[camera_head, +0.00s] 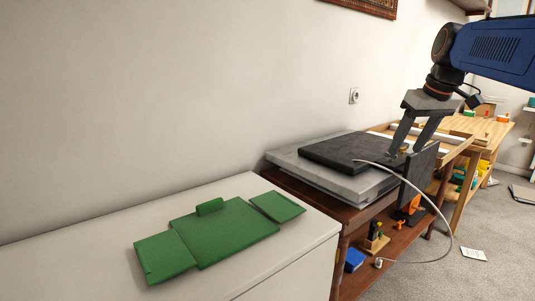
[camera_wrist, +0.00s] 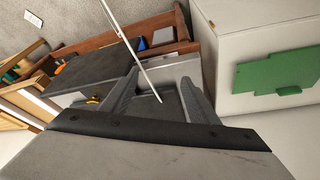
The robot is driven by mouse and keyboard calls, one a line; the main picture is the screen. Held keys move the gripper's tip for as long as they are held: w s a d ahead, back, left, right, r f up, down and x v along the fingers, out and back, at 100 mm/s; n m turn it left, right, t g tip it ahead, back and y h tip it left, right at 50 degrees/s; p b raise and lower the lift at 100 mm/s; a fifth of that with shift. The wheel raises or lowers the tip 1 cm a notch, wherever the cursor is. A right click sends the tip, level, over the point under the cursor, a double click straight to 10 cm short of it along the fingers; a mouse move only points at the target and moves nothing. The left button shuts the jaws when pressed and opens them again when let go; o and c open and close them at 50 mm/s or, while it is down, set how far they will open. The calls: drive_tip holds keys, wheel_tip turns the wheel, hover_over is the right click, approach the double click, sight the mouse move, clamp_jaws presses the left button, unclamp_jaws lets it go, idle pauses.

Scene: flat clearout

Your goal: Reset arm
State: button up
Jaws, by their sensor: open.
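My gripper (camera_head: 404,151) is at the upper right in the head view, pointing down over the right end of a black flat slab (camera_head: 335,150). Its two grey fingers stand apart. In the wrist view my gripper (camera_wrist: 158,88) shows its fingers spread, with a dark surface and a thin white cable between them and nothing clearly held. I cannot tell whether the fingertips touch the slab or the dark upright panel (camera_head: 420,170) beside them. My blue arm reaches in from the right.
The slab lies on a grey flat box (camera_head: 290,160) on a brown wooden shelf unit (camera_head: 310,191). A white cable (camera_head: 448,222) loops off its right side. A green folded piece (camera_head: 222,232) lies on a white cabinet (camera_head: 90,240). A wooden workbench (camera_head: 490,130) stands behind.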

drive_tip(key=s+a+f+m, duration=0.1)
drive_tip(key=s+a+f, duration=0.3)
drive_tip(key=s+f, duration=0.9)
drive_tip(key=s+a+f+m+h, duration=0.1)
drive_tip(key=s+a+f, duration=0.3)
drive_tip(key=s+f, duration=0.9)
drive_tip(key=shift+s+f+m+t, duration=0.3)
drive_tip(key=shift+s+f+t, duration=0.1)
drive_tip(key=shift+s, duration=0.25)
drive_tip(key=shift+a+r, duration=0.1)
